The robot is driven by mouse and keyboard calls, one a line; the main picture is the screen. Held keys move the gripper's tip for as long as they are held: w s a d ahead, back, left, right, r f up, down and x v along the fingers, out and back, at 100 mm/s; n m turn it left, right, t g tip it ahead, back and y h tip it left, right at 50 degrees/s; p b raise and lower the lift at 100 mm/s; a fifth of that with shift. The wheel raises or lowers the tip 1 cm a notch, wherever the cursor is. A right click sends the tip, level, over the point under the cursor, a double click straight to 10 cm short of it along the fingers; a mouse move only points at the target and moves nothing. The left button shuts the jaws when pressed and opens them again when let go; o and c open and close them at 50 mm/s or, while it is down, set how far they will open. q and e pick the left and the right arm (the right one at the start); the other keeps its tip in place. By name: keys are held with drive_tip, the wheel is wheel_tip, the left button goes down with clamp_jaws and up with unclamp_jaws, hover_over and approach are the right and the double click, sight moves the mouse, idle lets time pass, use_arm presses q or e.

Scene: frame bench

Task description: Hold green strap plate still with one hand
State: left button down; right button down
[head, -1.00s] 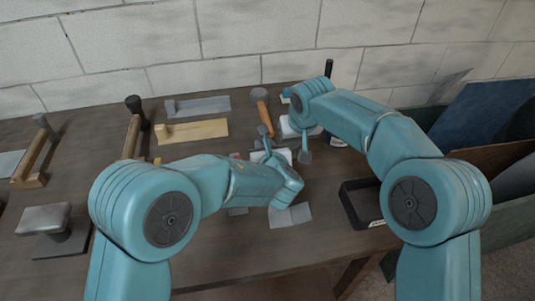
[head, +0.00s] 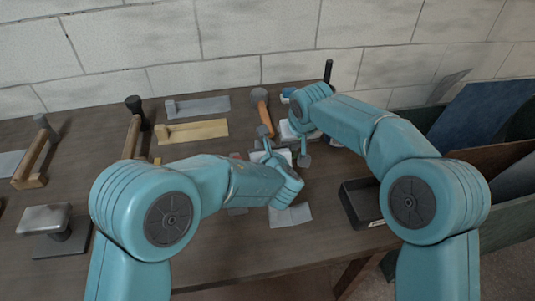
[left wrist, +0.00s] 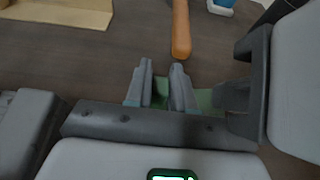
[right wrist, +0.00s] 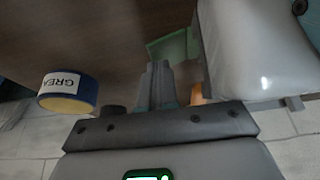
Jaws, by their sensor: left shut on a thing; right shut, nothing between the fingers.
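The green strap plate (left wrist: 204,98) shows in the left wrist view between and beside the fingers of my left gripper (left wrist: 162,84), which is shut on it. In the right wrist view, part of the green plate (right wrist: 174,47) shows just beyond the tips of my right gripper (right wrist: 157,82). The right gripper's fingers are together with nothing between them. I cannot tell whether its tips touch the plate. In the head view, my arms and wrists hide the plate and both sets of fingertips.
An orange-handled hammer (head: 260,107) lies behind my wrists; its handle shows in the left wrist view (left wrist: 181,28). A grease tin (right wrist: 69,92) is left of my right gripper. A black tray (head: 351,204) stands at right. A brass-coloured piece (head: 195,131) lies left.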

use_arm(q)
drive_tip(key=shift+r, duration=0.1)
use_arm(e)
drive_tip(key=shift+s+f, duration=0.15)
drive_tip(key=shift+f, duration=0.35)
wheel_tip(320, 180, up, 8)
drive_tip(key=shift+r, duration=0.2)
idle(0.4)
use_arm(q)
drive_tip(key=c, duration=0.9)
unclamp_jaws()
drive_tip(key=v, duration=1.1)
drive_tip(key=shift+s, duration=0.2)
drive_tip(key=shift+s+r, duration=0.1)
drive_tip(key=shift+s, duration=0.1)
